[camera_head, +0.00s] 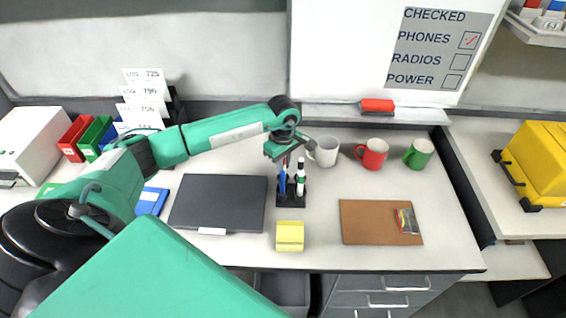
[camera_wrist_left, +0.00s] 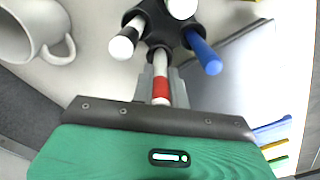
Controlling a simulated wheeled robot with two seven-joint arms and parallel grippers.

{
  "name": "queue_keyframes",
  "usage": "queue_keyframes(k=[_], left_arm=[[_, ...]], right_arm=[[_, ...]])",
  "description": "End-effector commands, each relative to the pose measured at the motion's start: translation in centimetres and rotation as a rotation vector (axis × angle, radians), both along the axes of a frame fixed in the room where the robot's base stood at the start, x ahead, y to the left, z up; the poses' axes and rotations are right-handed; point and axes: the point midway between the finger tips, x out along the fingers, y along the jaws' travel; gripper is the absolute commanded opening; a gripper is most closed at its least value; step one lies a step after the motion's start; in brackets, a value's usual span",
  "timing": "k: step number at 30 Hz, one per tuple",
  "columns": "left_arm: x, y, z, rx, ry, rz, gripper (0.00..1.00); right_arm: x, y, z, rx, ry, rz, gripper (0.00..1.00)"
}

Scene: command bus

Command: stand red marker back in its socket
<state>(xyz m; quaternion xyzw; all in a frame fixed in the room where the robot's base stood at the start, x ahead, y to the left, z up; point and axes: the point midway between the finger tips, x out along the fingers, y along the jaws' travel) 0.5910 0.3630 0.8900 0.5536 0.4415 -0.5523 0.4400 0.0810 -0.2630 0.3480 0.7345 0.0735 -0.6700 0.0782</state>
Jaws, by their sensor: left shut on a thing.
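A white marker with a red band (camera_wrist_left: 161,88) is between the fingers of my left gripper (camera_wrist_left: 160,78), which is shut on it. In the head view my left gripper (camera_head: 284,153) reaches down over the back left of the black marker holder (camera_head: 291,200). In the wrist view the held marker's far end meets the dark holder (camera_wrist_left: 160,35); I cannot tell whether it sits inside a socket. A blue marker (camera_wrist_left: 203,52), a black-banded marker (camera_wrist_left: 127,38) and a white-and-green marker (camera_head: 300,180) stand in the holder. My right gripper is not in view.
A grey mug (camera_head: 324,152) stands close behind the holder; red (camera_head: 372,154) and green (camera_head: 418,153) mugs are to the right. A dark closed laptop (camera_head: 218,203) lies left, a yellow block (camera_head: 290,236) in front, a brown board (camera_head: 370,222) at right.

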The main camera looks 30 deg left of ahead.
Motion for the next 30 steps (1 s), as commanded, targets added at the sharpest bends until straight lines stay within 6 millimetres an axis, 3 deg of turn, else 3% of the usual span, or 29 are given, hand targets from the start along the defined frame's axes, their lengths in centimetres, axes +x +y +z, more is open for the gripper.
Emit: queue_keyframes(k=[12, 13, 17, 26, 30], left_arm=[[0.0, 0.0, -0.5, 0.000, 0.000, 0.000, 0.00], [0.0, 0.0, -0.5, 0.000, 0.000, 0.000, 0.17], [0.0, 0.0, -0.5, 0.000, 0.000, 0.000, 0.41], [0.0, 0.0, -0.4, 0.000, -0.001, 0.000, 0.41], [0.1, 0.0, 0.8, 0.000, -0.005, -0.001, 0.41]], right_arm=[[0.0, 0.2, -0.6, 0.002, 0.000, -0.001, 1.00], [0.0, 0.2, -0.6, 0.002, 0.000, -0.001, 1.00], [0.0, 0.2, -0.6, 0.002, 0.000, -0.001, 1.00], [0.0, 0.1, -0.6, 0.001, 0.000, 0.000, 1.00], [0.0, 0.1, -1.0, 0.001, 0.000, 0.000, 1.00]])
